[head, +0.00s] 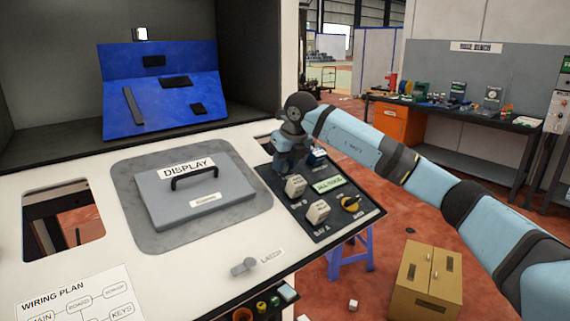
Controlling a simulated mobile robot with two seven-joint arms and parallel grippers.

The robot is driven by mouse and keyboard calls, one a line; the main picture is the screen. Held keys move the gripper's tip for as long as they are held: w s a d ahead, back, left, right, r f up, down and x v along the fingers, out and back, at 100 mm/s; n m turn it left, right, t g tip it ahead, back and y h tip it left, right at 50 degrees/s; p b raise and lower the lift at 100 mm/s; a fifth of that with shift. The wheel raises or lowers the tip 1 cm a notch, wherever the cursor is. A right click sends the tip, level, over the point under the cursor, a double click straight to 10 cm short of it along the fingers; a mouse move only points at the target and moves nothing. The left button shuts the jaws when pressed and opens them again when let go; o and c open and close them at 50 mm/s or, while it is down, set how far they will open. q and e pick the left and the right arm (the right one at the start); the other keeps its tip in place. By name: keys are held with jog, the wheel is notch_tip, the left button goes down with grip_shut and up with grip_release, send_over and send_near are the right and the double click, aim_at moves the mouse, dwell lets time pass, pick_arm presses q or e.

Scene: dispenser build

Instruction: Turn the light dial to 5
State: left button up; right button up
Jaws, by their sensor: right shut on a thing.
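The black control panel (318,198) lies at the right end of the white worktop, with a green label, two pale blocky switches and a yellow-and-black knob (350,203). My right gripper (288,167) points down at the panel's far left part, shut at panel level. The gripper hides what is between its fingers; from its place this appears to be the light dial. The dial's numbers and pointer are hidden or too small to read. My left gripper is out of view.
A grey display cover (200,197) with a black handle lies left of the panel. A blue stand (165,98) is behind it. A grey knob (243,266) sits near the front edge. A cardboard box (427,281) is on the floor at right.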

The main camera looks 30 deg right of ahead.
jog(key=m, duration=1.3)
jog(key=shift+b, duration=0.3)
jog(key=shift+m, duration=0.3)
jog(key=o, duration=0.9)
jog(key=b+v, duration=0.1)
jog(key=v, duration=1.3)
jog(key=shift+f, duration=0.1)
